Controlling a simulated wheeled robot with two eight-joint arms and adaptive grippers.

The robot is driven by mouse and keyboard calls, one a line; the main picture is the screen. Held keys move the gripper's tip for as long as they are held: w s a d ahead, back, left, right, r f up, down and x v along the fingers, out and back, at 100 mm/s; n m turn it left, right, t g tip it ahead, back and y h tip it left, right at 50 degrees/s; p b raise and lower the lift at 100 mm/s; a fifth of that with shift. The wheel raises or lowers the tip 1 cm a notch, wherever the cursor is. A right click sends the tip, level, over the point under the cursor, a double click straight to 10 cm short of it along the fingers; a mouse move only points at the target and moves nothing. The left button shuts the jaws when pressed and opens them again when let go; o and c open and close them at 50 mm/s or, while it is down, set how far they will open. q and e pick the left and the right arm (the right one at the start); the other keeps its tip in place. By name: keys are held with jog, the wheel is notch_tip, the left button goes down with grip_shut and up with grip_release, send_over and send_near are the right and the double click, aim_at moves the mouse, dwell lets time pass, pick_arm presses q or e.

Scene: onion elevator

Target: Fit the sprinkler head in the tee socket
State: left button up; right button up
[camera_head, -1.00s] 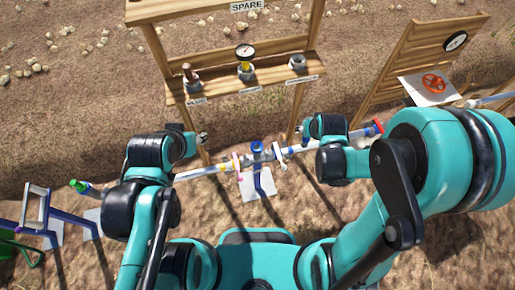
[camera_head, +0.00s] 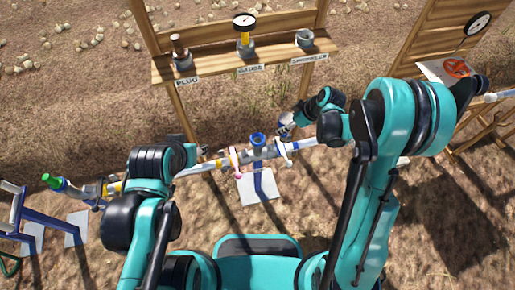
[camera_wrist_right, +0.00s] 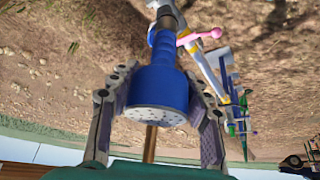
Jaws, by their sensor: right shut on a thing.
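The sprinkler head (camera_wrist_right: 160,92), a blue cylinder with a pale perforated face, sits between the fingers of my right gripper (camera_wrist_right: 158,112) in the right wrist view. In the head view my right gripper (camera_head: 291,124) is just right of and beyond the blue tee socket (camera_head: 258,140), with the sprinkler head (camera_head: 285,130) at its tips. Narrower blue and grey parts line up beyond the head in the wrist view; I cannot tell whether they touch it. My left gripper (camera_head: 202,153) is by the pipe left of the tee; its fingers are unclear.
The white pipe (camera_head: 305,143) runs across, with a pink lever (camera_head: 235,160) left of the tee. A wooden shelf (camera_head: 215,68) behind bears the plug (camera_head: 181,52), the gauge (camera_head: 244,30) and a sprinkler holder (camera_head: 305,38). A gauge board (camera_head: 445,45) stands at right.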

jog(key=shift+w+a+f+n, duration=0.2)
jog(key=shift+f+n, duration=0.1)
jog(key=shift+f, duration=0.15)
jog(key=w+a+f+b, duration=0.5)
jog(key=a+f, duration=0.5)
jog(key=shift+w+f+b, duration=0.35)
jog(key=shift+w+f, duration=0.05)
jog(key=shift+f+b, duration=0.4)
jog(key=o, duration=1.2)
jog(key=shift+o, duration=0.8)
